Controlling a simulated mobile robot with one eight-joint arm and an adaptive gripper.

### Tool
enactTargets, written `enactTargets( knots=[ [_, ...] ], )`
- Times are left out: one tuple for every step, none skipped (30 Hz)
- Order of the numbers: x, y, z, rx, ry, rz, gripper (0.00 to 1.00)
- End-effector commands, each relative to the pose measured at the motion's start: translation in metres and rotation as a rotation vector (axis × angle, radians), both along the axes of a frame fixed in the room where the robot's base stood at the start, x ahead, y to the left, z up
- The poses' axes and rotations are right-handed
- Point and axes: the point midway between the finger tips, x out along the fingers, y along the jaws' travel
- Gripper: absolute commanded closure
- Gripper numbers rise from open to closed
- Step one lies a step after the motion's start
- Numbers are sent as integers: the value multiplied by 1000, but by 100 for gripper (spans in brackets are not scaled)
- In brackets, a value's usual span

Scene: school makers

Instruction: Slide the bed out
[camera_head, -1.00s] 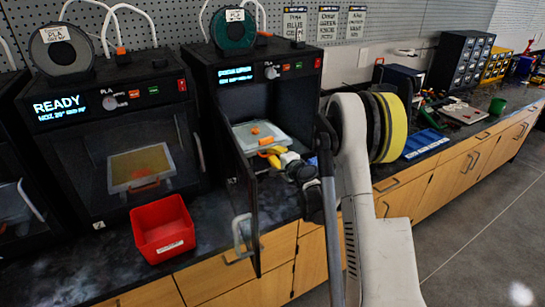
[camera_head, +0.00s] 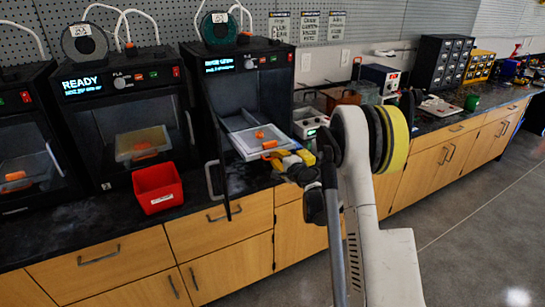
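The bed (camera_head: 252,136) is a pale plate with a small orange print (camera_head: 259,134) on it. It sticks out of the front opening of the black printer (camera_head: 234,88), past its open door (camera_head: 221,165). My gripper (camera_head: 286,157) has yellow fingers at the bed's front edge, by an orange tab (camera_head: 269,144) that looks like its handle. The fingertips are small and partly hidden, so I cannot tell whether they are closed on the tab. My arm hides what lies just right of the gripper.
A red bin (camera_head: 158,186) stands on the dark counter (camera_head: 95,205) left of the open door. A closed printer reading READY (camera_head: 125,105) stands behind it. Tools and drawer cabinets (camera_head: 440,62) line the counter to the right. The floor (camera_head: 480,200) at right is clear.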

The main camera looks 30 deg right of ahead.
Motion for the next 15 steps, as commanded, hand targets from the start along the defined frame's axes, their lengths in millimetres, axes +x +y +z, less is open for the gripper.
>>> enactTargets(
  knots=[
    [-3, 0, 0, 0, 0, -1, 100],
    [-3, 0, 0, 0, 0, -1, 100],
    [-4, 0, 0, 0, 0, -1, 100],
    [-4, 0, 0, 0, 1, 0, 100],
    [-4, 0, 0, 0, 1, 0, 100],
    [-4, 0, 0, 0, 1, 0, 100],
    [-4, 0, 0, 0, 1, 0, 100],
    [-4, 0, 0, 0, 1, 0, 100],
    [-5, 0, -1, -1, 1, 0, 100],
    [-5, 0, -1, -1, 1, 0, 100],
    [-5, 0, -1, -1, 1, 0, 100],
    [-5, 0, -1, -1, 1, 0, 88],
    [-5, 0, -1, -1, 1, 0, 79],
    [-5, 0, -1, -1, 1, 0, 70],
    [-4, 0, -1, 0, 1, 0, 70]
  ],
)
